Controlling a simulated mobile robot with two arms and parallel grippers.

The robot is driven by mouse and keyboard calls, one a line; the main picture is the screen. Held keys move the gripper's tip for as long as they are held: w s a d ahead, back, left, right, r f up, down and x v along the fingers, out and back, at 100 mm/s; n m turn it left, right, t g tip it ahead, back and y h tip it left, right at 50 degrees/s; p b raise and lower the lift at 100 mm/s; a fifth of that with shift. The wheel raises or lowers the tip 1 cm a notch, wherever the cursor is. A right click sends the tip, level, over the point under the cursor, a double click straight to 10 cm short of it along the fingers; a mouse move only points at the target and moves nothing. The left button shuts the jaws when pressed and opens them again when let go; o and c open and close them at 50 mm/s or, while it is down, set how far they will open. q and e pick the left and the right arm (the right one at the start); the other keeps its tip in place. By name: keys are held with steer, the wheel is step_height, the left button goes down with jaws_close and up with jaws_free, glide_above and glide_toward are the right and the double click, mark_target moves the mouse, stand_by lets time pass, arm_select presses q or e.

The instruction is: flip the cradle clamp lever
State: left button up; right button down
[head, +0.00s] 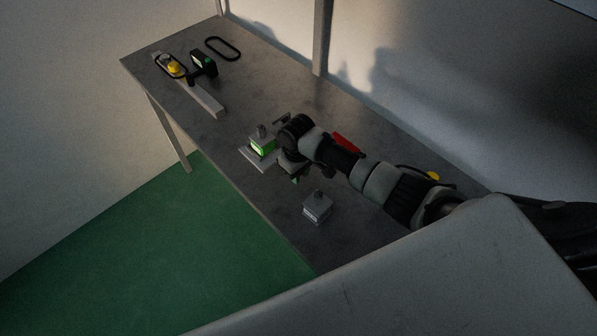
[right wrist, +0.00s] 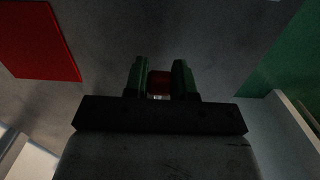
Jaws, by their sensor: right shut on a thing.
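My right gripper (head: 296,179) is low over the bench in the head view, just right of a grey block with a lit green face (head: 262,147) on a pale plate (head: 247,160). In the right wrist view, its two green fingers (right wrist: 160,76) are shut on a small red piece (right wrist: 159,83), apparently the clamp lever's grip. The rest of the lever is hidden, so its angle cannot be told. In the head view my arm and gripper cover the lever. My left gripper is not in view.
A second grey block (head: 317,206) stands near the front edge. A red flat piece (head: 345,143) lies behind my arm. A long grey bar (head: 207,101), a black device (head: 203,63) and a black loop (head: 222,48) are at the far left. The front bench between bar and plate is clear.

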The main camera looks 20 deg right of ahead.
steer(key=shift+w+a+r+g+h, duration=0.1)
steer(key=shift+w+r+g+h, duration=0.05)
steer(key=shift+r+g, duration=0.2)
steer(key=shift+w+a+r+g+h, duration=0.1)
steer(key=shift+r+g+h, duration=0.05)
steer(key=shift+r+g, duration=0.2)
steer(key=shift+w+r+g, duration=0.3)
steer(key=shift+g, duration=0.4)
steer(key=g+b, duration=0.1)
steer(key=b, duration=0.1)
steer(key=w+r+g+h+b, duration=0.1)
steer(key=shift+a+r+b, duration=0.1)
steer(key=shift+a+b, duration=0.15)
steer(key=shift+b, duration=0.15)
steer(key=shift+w+r+g+h+b, duration=0.25)
steer(key=shift+r+g+h+b, duration=0.2)
steer(key=shift+g+b, duration=0.45)
steer(key=shift+r, duration=0.1)
steer(key=c, duration=0.9)
jaws_free()
